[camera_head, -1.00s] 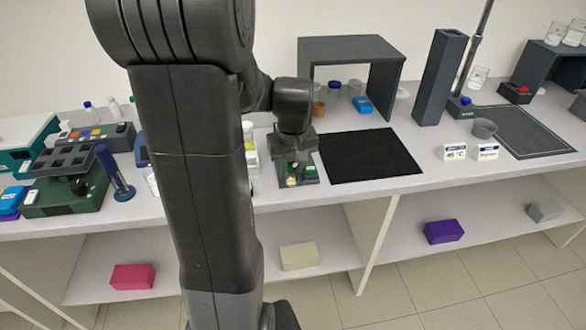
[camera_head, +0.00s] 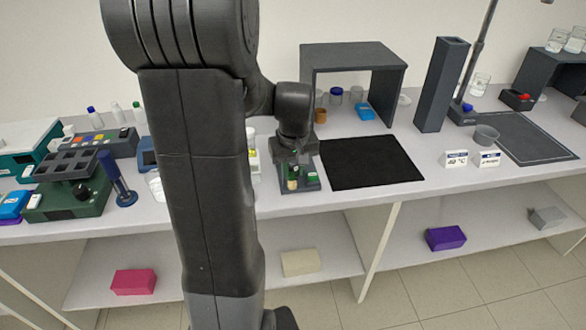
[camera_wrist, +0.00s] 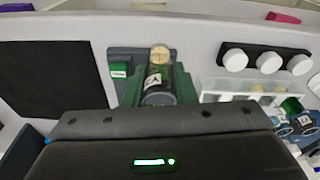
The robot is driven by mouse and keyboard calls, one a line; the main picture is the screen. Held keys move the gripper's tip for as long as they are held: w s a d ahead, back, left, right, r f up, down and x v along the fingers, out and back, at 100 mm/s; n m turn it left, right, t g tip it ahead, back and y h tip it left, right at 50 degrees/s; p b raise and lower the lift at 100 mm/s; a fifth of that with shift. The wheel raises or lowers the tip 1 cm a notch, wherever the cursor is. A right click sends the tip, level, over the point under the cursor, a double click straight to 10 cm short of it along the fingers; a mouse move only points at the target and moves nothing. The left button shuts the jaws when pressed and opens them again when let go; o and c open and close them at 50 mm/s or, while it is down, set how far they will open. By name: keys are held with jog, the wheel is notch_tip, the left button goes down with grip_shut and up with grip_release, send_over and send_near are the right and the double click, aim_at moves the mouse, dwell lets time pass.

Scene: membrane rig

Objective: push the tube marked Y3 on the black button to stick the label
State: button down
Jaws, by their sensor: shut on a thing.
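The tube (camera_wrist: 157,84) has a cream cap and a dark body with a white label patch. Its mark shows sideways and I cannot read it fully. My gripper (camera_head: 292,164) is shut on the tube, over a small grey labelling station with green parts (camera_head: 312,184).
A black mat (camera_head: 370,162) lies right of the station, with a grey shelf stand (camera_head: 352,56) behind it. A tall grey column (camera_head: 441,85) stands farther right. In the wrist view, a rack with white round caps (camera_wrist: 268,62) and a clear box (camera_wrist: 240,88) are close by.

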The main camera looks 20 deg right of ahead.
jog(key=shift+w, duration=0.25)
jog(key=shift+s+r+p, duration=0.3)
jog(key=shift+r+p, duration=0.1)
jog(key=shift+r, duration=0.1)
jog(key=s+r+p, duration=0.1)
jog(key=r, duration=0.1)
jog(key=s+a+r+p, duration=0.1)
jog(key=s+r, duration=0.1)
jog(key=shift+s+p, duration=0.2)
jog(key=shift+p, duration=0.1)
jog(key=shift+w, duration=0.1)
dwell(0.4)
